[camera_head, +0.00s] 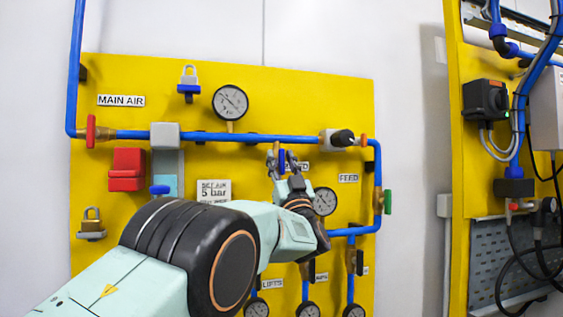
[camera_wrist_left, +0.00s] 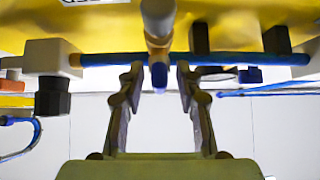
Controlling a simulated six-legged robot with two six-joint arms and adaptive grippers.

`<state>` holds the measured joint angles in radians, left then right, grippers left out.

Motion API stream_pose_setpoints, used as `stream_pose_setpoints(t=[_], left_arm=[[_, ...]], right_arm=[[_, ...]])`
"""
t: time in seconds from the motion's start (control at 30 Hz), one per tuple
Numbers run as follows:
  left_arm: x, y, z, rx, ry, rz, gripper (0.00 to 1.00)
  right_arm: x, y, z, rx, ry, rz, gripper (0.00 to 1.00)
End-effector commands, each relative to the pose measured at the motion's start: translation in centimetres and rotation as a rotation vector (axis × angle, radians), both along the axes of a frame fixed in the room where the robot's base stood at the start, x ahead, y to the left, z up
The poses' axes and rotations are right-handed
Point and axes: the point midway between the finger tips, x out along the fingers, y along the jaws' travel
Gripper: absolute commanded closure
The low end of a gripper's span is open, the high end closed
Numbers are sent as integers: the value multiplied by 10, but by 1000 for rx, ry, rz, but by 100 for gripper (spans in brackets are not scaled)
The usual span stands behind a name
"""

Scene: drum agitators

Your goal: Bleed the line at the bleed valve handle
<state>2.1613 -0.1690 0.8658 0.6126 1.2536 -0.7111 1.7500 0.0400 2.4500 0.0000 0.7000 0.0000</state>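The bleed valve handle (camera_head: 282,156) is a small blue lever below the blue pipe on the yellow panel, by a label partly hidden by my gripper. In the left wrist view the blue handle (camera_wrist_left: 159,77) hangs from a pale and brass-coloured valve body (camera_wrist_left: 157,47). My left gripper (camera_head: 283,163) is at the handle with its fingers apart. In the wrist view the left gripper (camera_wrist_left: 159,80) has one finger on each side of the handle, with a visible gap on both sides. My right gripper is not in view.
The yellow panel (camera_head: 230,75) carries a gauge (camera_head: 230,102), a red valve handle (camera_head: 91,131), a red block (camera_head: 127,170), padlocks and a black knob (camera_head: 343,138). The blue pipe (camera_head: 235,138) runs just above my gripper. A second gauge (camera_head: 325,201) sits close right of it.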

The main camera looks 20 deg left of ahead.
Motion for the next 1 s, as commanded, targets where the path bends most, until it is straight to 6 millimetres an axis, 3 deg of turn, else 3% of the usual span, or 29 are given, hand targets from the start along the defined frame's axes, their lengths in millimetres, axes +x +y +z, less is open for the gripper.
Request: stream_pose_setpoints(t=[0.27, 0.8, 1.0], left_arm=[[-7, -7, -11, 0, 4, -1, 65], [-57, -42, -70, 2, 2, -1, 65], [-68, -48, -83, 1, -1, 0, 65]], right_arm=[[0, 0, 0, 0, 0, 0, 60], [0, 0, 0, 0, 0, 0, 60], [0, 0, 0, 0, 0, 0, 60]])
